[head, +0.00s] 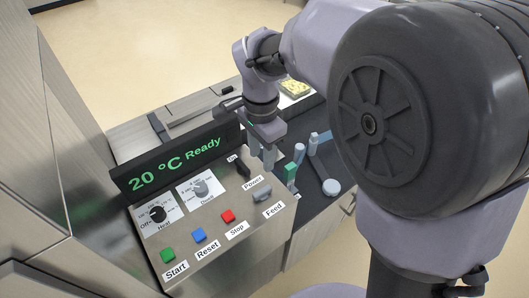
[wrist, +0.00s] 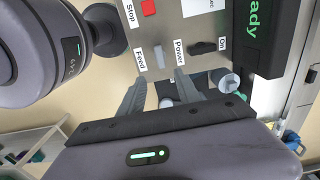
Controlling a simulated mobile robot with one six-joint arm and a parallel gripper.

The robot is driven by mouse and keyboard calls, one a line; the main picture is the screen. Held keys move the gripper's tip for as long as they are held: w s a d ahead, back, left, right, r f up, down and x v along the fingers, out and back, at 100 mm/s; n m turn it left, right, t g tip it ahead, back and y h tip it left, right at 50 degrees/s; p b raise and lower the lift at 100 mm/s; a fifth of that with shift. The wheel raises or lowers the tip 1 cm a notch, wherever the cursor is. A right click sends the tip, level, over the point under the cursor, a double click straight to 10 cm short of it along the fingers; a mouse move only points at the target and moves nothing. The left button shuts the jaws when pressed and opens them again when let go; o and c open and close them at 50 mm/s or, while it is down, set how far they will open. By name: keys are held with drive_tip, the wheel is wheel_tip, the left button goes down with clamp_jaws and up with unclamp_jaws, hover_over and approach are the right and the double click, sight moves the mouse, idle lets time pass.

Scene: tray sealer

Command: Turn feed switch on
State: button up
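The feed switch (head: 262,192) is a light grey lever on the sloped steel control panel (head: 205,237), just above the "Feed" label. In the wrist view the feed switch (wrist: 159,57) shows just beyond and between my fingertips, apart from them. My gripper (head: 263,158) hangs over the panel's right edge, close to the power switch in the picture. In the wrist view my gripper (wrist: 162,76) is open, with nothing between its fingers. The exact height of the fingertips above the panel is hard to tell.
The dark power switch (head: 243,167) is beside the feed switch, marked "On". Red stop (head: 228,216), blue reset (head: 199,235) and green start (head: 168,254) buttons and two knobs share the panel. The display (head: 178,163) reads "20 °C Ready". A green-topped part (head: 291,171) stands right of the panel.

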sight(262, 190)
wheel_tip(262, 190, down, 15)
drive_tip(key=b, duration=0.4)
drive_tip(key=shift+b, duration=0.35)
drive_tip(key=shift+r, duration=0.1)
clamp_jaws()
